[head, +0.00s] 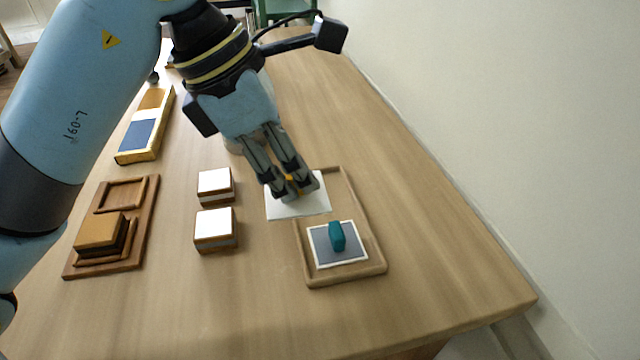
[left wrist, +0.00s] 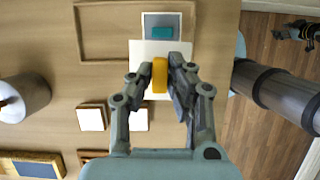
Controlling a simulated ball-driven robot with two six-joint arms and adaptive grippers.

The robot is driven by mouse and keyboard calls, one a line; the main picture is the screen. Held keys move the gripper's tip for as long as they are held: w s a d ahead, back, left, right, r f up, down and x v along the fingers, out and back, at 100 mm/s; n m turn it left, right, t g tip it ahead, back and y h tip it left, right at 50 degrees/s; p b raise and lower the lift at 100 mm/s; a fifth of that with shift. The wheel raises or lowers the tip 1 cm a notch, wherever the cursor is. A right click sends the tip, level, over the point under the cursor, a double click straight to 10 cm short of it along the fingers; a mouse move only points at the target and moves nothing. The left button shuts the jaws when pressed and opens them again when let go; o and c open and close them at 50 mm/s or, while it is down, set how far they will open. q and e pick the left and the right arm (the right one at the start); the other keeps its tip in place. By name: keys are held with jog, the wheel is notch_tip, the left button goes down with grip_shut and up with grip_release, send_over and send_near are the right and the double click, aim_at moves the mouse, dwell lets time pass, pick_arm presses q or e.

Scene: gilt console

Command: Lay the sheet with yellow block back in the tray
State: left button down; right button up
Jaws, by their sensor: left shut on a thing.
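My left gripper (head: 293,196) is shut on a yellow block (left wrist: 160,75) that stands on a white sheet (head: 312,207). In the left wrist view the block sits between the two fingertips (left wrist: 160,78), and the sheet (left wrist: 150,50) reaches out beyond them. In the head view the fingers hide most of the block. The sheet overlaps the far left part of the brown wooden tray (head: 378,262); I cannot tell how high it is above it. A grey, white-edged sheet (head: 320,250) with a teal block (head: 337,236) lies in the near part of the tray.
Two white-topped blocks (head: 214,184) (head: 215,228) stand left of the tray. Farther left are a wooden board (head: 143,232) with a brown block (head: 101,230) and a yellow-framed blue case (head: 138,133). A pale roll (left wrist: 22,98) shows in the left wrist view. The wall is at right.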

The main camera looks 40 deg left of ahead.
pick_arm(q)
jog(key=shift+s+r+b, duration=0.25)
jog(key=shift+s+b, duration=0.05)
jog(key=shift+n, duration=0.3)
jog(key=w+a+f+b, duration=0.1)
jog(key=w+f+b, duration=0.1)
jog(key=w, duration=0.1)
jog(key=w+a+f+b, duration=0.1)
jog(key=w+f+b, duration=0.1)
jog(key=w, duration=0.2)
jog(key=w+a+f+b, duration=0.1)
jog(key=w+f+b, duration=0.1)
jog(key=w, duration=0.1)
jog(key=shift+w+a+f, duration=0.2)
jog(key=shift+a, duration=0.15)
jog(key=shift+w+a+f, duration=0.1)
jog(key=shift+w+f, duration=0.05)
jog(key=shift+f, duration=0.35)
notch_tip(320, 180, down, 3)
jog(key=shift+f, duration=0.15)
